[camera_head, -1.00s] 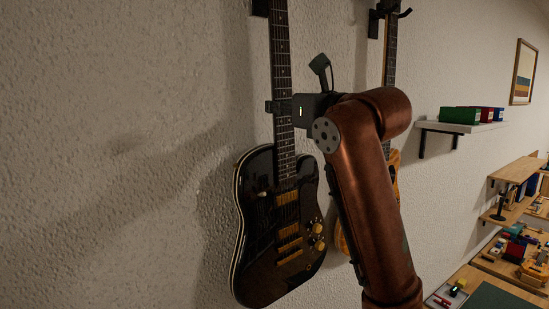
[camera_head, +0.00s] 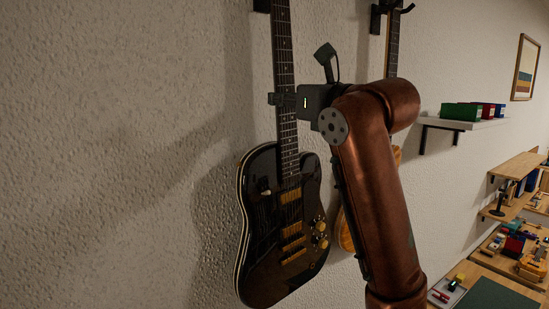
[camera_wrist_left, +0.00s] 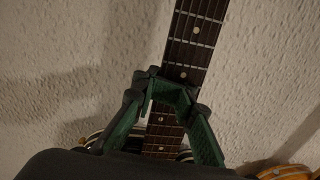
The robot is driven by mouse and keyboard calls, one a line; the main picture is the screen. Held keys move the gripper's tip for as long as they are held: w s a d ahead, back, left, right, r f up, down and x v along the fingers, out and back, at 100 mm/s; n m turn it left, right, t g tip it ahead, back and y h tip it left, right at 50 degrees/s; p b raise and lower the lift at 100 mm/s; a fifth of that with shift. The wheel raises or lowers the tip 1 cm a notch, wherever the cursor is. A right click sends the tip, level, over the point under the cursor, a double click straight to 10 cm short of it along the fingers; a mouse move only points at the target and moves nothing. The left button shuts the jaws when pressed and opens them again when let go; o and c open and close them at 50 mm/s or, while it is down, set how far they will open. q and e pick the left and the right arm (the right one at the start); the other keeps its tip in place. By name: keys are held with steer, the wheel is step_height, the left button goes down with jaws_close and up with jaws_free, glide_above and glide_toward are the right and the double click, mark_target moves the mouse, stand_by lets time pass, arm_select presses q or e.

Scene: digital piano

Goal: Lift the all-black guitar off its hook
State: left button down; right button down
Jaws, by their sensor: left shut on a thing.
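The all-black guitar (camera_head: 262,240) has a glossy black body with gold hardware and a dark neck. It hangs upright against the wall, in the left middle of the head view. Its headstock is cut off by the top edge, so I cannot tell whether it rests on its hook. Part of a black wall bracket (camera_head: 262,5) shows beside the upper neck. My left gripper (camera_head: 284,100) is shut around the neck above the body. The left wrist view shows its green-and-black fingers (camera_wrist_left: 168,88) across the fretted neck. My right gripper is out of view.
A second guitar (camera_head: 346,232) with an amber body hangs just right, partly behind my arm, below its own black hook (camera_head: 378,18). Farther right are a wall shelf (camera_head: 462,124) with boxes and workbenches with small items. The wall left of the black guitar is bare.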

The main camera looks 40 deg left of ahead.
arm_select(q)
steer(key=v, duration=1.1)
steer(key=shift+w+f, duration=0.15)
steer(key=shift+w, duration=0.05)
stand_by(0.9)
steer(key=shift+s, duration=0.1)
